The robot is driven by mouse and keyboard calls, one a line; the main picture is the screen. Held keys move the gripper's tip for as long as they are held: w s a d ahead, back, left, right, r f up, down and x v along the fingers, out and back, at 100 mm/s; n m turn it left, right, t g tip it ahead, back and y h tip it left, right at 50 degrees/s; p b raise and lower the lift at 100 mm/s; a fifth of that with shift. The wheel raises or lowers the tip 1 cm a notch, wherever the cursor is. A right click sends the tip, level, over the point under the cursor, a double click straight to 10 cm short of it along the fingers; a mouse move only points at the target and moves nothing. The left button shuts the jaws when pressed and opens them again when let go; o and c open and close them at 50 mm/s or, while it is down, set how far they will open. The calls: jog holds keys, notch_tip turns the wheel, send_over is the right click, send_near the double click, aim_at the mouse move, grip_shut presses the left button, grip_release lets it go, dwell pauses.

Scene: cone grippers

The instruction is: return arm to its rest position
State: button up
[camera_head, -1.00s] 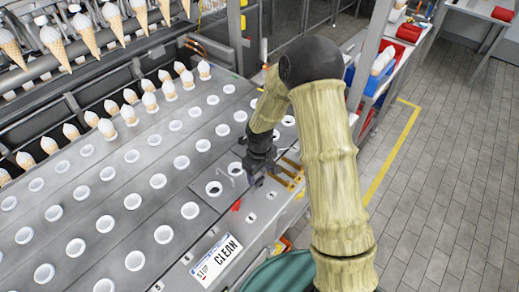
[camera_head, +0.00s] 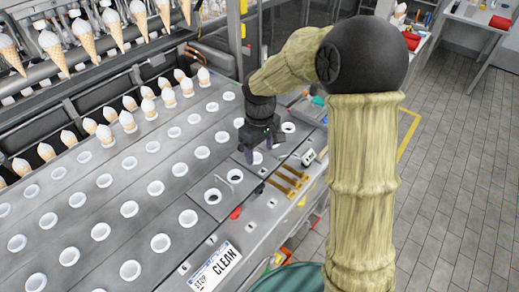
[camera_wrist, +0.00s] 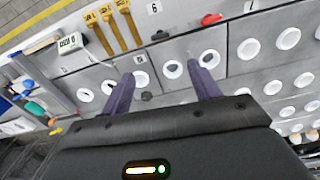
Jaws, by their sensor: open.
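My gripper (camera_head: 262,152) hangs at the end of my arm over the near right part of the grey conveyor plate (camera_head: 110,185), which has rows of white-rimmed holes. In the wrist view its two purple fingers (camera_wrist: 160,85) are spread apart with nothing between them. Holes with white rims lie beyond the fingertips in that view. My arm is bent at a large black elbow joint, and its upper part stands upright in the right half of the head view. The arm hides part of the floor and the side table.
Cones with white tops (camera_head: 128,122) stand in rows at the back left, and more hang above. Yellow-handled tools (camera_head: 288,183) lie on the plate's right edge beside a small white device (camera_head: 308,157). A "CLEAN" sign (camera_head: 215,268) is at the front. Tiled floor (camera_head: 455,190) is open at right.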

dwell(0.4)
jog(key=s+d+m+t, duration=0.2)
jog(key=s+d+m, duration=0.6)
jog(key=s, duration=0.7)
jog(key=shift+s+d+r+t, duration=0.15)
jog(key=shift+d+r+t, duration=0.2)
jog(key=shift+d, duration=0.75)
